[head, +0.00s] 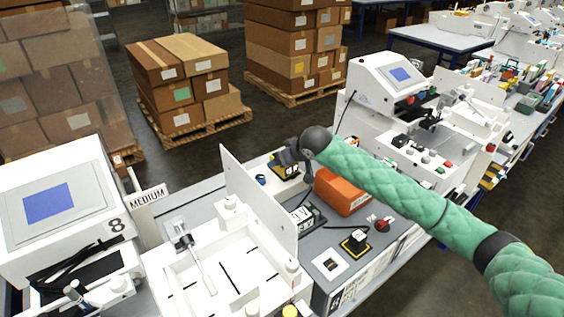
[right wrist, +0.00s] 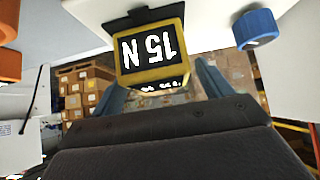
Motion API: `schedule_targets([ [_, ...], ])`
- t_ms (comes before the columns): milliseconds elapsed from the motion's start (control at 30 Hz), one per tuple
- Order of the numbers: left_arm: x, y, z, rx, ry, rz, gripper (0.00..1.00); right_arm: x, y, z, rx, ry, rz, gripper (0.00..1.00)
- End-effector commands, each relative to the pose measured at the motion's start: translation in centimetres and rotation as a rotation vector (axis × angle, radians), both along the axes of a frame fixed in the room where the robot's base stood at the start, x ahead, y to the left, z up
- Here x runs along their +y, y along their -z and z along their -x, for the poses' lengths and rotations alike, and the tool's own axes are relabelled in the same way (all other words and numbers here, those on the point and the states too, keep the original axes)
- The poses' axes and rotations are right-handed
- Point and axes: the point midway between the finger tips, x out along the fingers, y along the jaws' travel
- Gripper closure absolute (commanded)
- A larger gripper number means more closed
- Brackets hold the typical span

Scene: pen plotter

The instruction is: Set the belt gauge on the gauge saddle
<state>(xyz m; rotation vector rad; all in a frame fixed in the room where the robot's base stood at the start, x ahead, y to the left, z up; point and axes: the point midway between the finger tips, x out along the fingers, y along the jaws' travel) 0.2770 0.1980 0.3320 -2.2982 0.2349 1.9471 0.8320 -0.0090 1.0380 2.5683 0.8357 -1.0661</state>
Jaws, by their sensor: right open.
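The belt gauge (head: 289,172) is a small yellow-edged black block on the grey bench top, just behind the orange case. In the right wrist view my open right gripper (right wrist: 160,86) has one finger on each side of the gauge's near end; contact cannot be told. I cannot tell for certain which part is the gauge saddle. My left gripper is not in view.
A blue knob (head: 260,179) is left of the gauge; an orange case (head: 341,191) is right of it. A white upright panel (head: 256,200) stands close by.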

Motion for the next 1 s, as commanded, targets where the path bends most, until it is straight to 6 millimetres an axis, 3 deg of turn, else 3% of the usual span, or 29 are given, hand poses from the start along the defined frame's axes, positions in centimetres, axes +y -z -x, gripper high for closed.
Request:
schedule_targets([
  [500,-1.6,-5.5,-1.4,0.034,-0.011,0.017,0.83,-3.6,-6.1,5.0,-0.001,0.000,-0.001,0.22],
  [1000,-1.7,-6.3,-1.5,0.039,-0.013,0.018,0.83,-4.0,-6.9,5.5,0.000,0.001,-0.001,0.22],
])
